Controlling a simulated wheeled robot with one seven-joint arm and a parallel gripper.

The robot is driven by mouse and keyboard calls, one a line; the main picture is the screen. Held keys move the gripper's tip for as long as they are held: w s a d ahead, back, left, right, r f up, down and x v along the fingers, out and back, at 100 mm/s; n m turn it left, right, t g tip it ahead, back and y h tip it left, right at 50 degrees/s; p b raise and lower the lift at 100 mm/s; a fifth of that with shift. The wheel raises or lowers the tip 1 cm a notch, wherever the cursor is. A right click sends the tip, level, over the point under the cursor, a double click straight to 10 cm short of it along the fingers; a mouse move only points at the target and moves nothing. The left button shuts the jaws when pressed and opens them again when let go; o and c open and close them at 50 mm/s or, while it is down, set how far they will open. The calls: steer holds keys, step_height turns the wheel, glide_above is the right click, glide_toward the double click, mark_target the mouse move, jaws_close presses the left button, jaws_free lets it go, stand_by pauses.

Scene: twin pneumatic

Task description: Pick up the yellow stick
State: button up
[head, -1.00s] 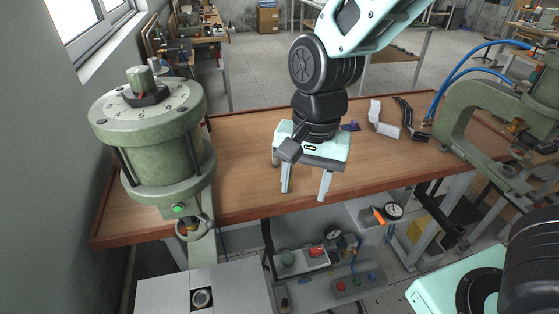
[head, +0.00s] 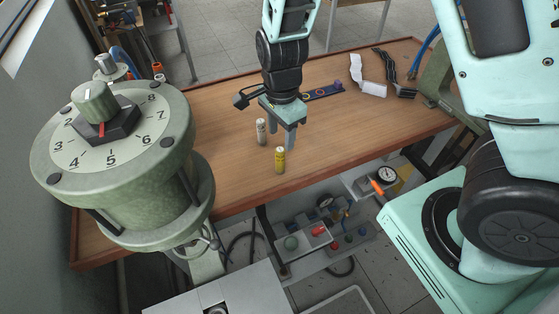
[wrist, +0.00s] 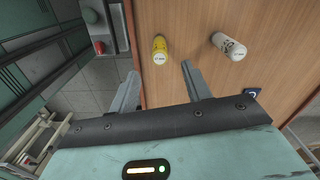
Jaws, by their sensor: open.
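The yellow stick (head: 280,160) is a short upright cylinder on the wooden table near its front edge. In the wrist view the yellow stick (wrist: 160,48) shows just beyond the fingertips, roughly in line with the gap between them. My gripper (head: 281,138) hangs over the table with its fingers down, close behind the yellow stick. The gripper (wrist: 160,70) is open and nothing is between its fingers.
A white stick (head: 261,132) stands behind and left of the yellow one. A green press with a numbered dial (head: 108,135) stands at the left.

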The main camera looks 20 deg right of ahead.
mark_target(280, 150)
steer(key=shift+a+f+p, duration=0.2)
steer(key=shift+f+p, duration=0.85)
steer(key=shift+f, duration=3.45)
jaws_close()
